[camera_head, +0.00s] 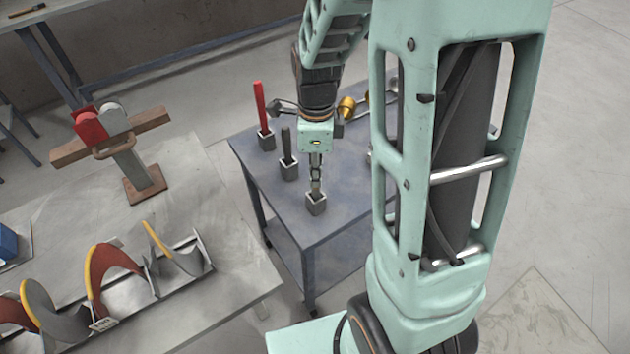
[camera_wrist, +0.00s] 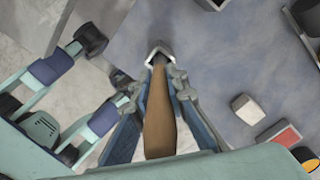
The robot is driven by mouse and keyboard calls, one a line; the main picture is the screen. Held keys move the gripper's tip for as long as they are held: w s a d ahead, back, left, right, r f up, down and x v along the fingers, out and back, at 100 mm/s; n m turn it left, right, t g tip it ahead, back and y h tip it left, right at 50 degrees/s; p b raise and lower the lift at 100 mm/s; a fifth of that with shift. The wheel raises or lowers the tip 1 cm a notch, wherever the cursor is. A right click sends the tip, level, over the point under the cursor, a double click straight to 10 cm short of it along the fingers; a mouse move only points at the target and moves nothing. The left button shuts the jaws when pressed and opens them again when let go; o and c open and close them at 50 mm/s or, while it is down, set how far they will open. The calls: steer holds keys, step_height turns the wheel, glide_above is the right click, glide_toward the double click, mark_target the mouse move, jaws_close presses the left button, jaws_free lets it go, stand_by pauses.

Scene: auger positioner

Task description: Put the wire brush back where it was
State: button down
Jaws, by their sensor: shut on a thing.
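The wire brush shows as a brown wooden handle (camera_wrist: 159,115) in the wrist view, pointing away from the camera. My gripper (camera_wrist: 158,90) is shut on this handle. In the head view my gripper (camera_head: 315,186) points down directly above a small grey square holder (camera_head: 316,204) near the table's front corner. The same holder shows in the wrist view (camera_wrist: 159,53) at the far end of the handle. The handle's far end meets the holder's opening; how deep it sits I cannot tell. The bristles are hidden.
The holder stands on a blue-grey table (camera_head: 300,220). Behind it stand a holder with a dark-handled tool (camera_head: 288,150) and one with a red-handled tool (camera_head: 260,108). Brass-coloured pieces (camera_head: 347,107) lie at the back. A bench with an auger (camera_head: 110,275) is at left.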

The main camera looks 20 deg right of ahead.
steer(key=shift+f, duration=1.8)
steer(key=shift+f+b, duration=0.1)
steer(key=shift+b, duration=0.25)
steer(key=c, duration=1.9)
jaws_free()
step_height(320, 180, up, 12)
steer(key=shift+r+p, duration=0.15)
steer(key=shift+p, duration=0.85)
